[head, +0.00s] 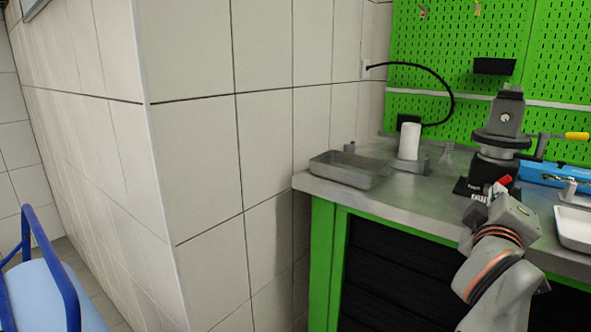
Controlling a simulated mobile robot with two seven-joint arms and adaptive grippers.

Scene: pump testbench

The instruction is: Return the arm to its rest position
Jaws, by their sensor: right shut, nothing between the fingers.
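My right arm comes in from the lower right. Its right gripper (498,190) is by the front of the workbench, close in front of the dark pump-like device (502,125). The gripper is small in view and partly covered by my own wrist. It is shut with nothing held. I cannot tell whether it touches the device behind it. My left arm and left gripper do not show.
The grey workbench top (420,205) has a green frame. On it are a metal tray (350,169), a white cylinder (409,141), a blue tool case (550,174) and a white tray (574,228). A green pegboard (440,45) stands behind. A tiled wall (190,130) juts out left; a blue-framed chair (45,290) stands lower left.

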